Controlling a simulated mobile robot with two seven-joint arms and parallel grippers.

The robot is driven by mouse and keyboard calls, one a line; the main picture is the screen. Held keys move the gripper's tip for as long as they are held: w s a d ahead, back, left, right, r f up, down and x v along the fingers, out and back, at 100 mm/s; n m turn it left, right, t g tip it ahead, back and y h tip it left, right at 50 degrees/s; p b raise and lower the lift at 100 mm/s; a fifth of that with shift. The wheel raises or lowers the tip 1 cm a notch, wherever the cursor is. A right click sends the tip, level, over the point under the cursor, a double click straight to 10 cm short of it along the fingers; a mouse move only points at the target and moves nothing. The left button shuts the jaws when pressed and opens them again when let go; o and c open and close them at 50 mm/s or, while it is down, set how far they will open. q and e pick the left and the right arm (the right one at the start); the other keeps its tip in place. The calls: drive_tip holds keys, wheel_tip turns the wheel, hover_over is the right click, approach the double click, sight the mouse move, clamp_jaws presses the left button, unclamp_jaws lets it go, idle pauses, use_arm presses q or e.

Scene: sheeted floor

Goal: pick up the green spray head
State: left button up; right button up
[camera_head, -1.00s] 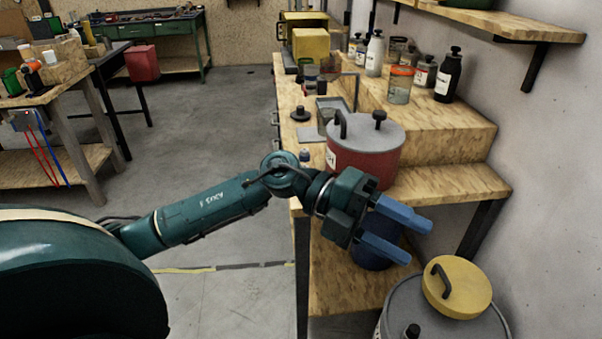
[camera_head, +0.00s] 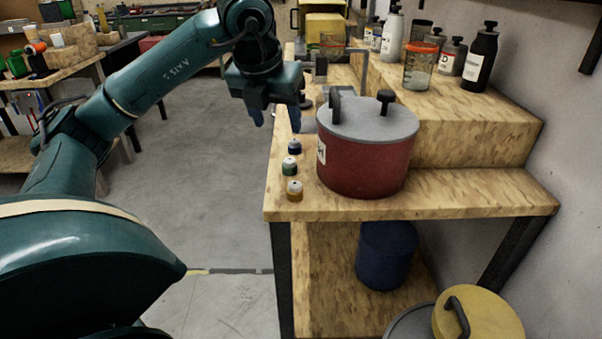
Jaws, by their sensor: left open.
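The green spray head (camera_head: 290,167) is a small green piece with a pale top. It stands near the left edge of the wooden bench (camera_head: 440,207), left of the red pot. A similar blue piece (camera_head: 294,147) stands just behind it and an orange-brown one (camera_head: 294,190) just in front. My left gripper (camera_head: 275,118) points downward with its blue fingers apart and nothing between them. In the picture it is above and slightly left of the green spray head, apart from it. My right gripper is not in view.
A red pot (camera_head: 365,165) with a grey lid and black handles stands close to the right of the small pieces. Bottles and a jar (camera_head: 420,68) stand on the raised step. A blue container (camera_head: 386,255) is on the lower shelf. Floor left of the bench is clear.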

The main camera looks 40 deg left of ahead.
sight(287, 163)
use_arm(q)
drive_tip(key=x, duration=1.3)
drive_tip(key=shift+s+d+f+b, duration=0.15)
drive_tip(key=shift+s+d+b, duration=0.1)
drive_tip(key=shift+b, duration=0.1)
drive_tip(key=c, duration=1.1)
